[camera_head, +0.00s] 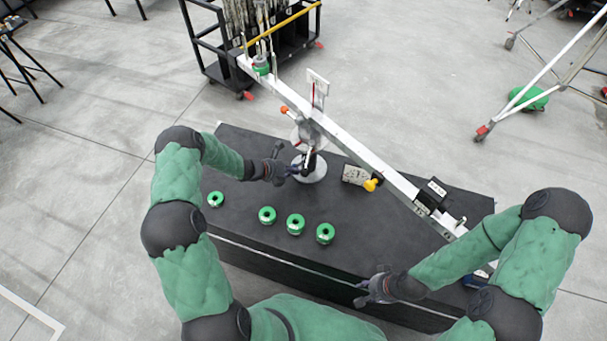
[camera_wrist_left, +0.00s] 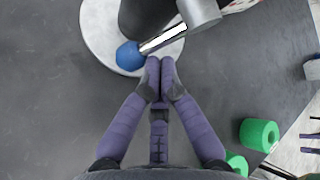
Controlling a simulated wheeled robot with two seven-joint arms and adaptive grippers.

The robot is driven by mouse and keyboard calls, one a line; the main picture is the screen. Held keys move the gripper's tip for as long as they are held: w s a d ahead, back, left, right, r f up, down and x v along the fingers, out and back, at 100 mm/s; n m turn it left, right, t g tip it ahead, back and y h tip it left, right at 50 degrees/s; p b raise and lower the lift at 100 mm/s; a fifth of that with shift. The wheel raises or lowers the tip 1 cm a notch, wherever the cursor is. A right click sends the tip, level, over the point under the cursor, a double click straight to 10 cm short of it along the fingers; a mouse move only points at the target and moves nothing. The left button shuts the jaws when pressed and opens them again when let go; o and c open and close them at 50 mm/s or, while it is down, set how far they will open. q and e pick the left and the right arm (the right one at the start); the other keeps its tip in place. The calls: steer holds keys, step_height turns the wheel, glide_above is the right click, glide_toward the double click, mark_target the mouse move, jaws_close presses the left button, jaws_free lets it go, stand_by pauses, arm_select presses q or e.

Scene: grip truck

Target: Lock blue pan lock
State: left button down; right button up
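The blue pan lock (camera_wrist_left: 130,55) is a blue ball knob on a short metal lever (camera_wrist_left: 163,38), over a round white base in the left wrist view. In the head view the white base (camera_head: 312,174) stands on the black table, and I cannot make out the blue knob. My left gripper (camera_wrist_left: 160,65) has its purple fingertips together with nothing seen between them. They are just right of the knob and below the lever; I cannot tell if they touch. In the head view my left gripper (camera_head: 290,171) is beside the base. My right gripper (camera_head: 366,288) looks open and empty at the table's front edge.
Several green rolls (camera_head: 267,215) stand on the black table (camera_head: 250,180). A long white beam (camera_head: 345,140) crosses above it diagonally, with a yellow knob (camera_head: 371,184) and a black box (camera_head: 432,194). A black cart (camera_head: 208,40) stands behind.

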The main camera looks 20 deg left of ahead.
arm_select(q)
steer(key=shift+a+r+m+y, duration=0.25)
steer(key=shift+r+m+y, duration=0.05)
steer(key=shift+y, duration=0.4)
steer(key=shift+a+r+m+y+b, duration=0.3)
steer(key=shift+r+m+y+b, duration=0.1)
steer(key=shift+y, duration=0.7)
steer(key=shift+a+r, duration=0.15)
steer(key=shift+r, duration=0.2)
stand_by(1.0)
